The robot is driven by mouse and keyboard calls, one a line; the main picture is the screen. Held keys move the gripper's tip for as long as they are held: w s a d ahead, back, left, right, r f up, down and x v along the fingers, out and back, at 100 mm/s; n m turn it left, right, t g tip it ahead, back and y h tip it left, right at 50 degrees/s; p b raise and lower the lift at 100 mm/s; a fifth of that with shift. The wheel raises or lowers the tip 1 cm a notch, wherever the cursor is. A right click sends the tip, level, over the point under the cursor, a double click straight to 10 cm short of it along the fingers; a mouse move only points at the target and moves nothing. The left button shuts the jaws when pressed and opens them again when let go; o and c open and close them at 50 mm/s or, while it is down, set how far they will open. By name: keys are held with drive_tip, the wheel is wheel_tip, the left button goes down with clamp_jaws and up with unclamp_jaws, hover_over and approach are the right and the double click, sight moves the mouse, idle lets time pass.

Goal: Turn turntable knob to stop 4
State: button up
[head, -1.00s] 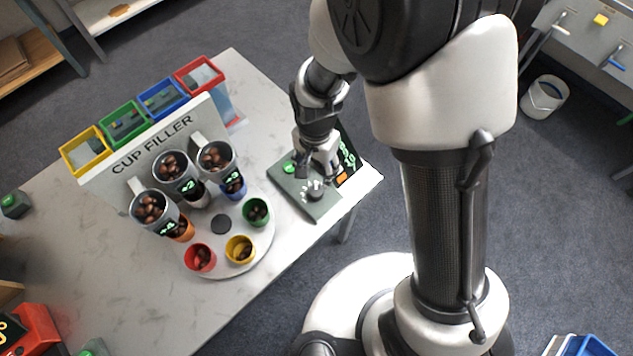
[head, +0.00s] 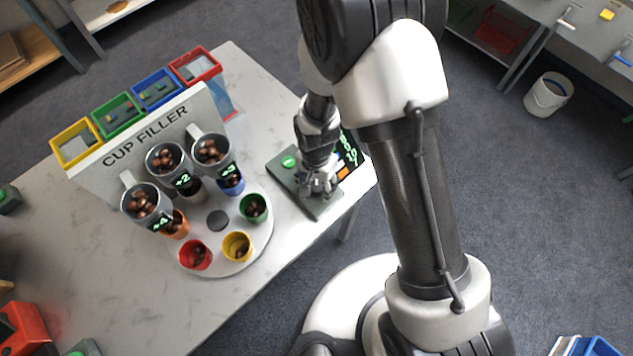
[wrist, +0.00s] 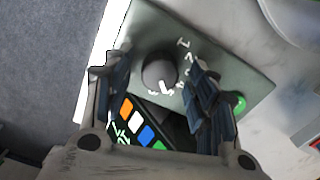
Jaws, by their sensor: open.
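The dark round knob (wrist: 158,68) sits on a grey-green control panel (wrist: 225,62), with white marks beside it. A white mark shows at its lower edge; I cannot tell surely which stop it points to. My gripper (wrist: 157,64) is open, with one finger on each side of the knob, apart from it as far as I can see. In the head view my gripper (head: 317,187) is low over the panel (head: 283,172) and hides the knob. The round turntable (head: 215,262) carries red, yellow, green, blue and orange cups, and another partly hidden one.
Three dispensers of chestnuts (head: 165,160) stand over the turntable, by the CUP FILLER board (head: 105,172). A green button (head: 289,161) and a dark display with coloured squares (head: 350,150) flank the knob. The table's right edge is close to the panel.

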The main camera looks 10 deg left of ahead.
drive_tip(key=c, duration=1.1)
drive_tip(key=shift+n, duration=2.8)
drive_tip(key=o, duration=1.1)
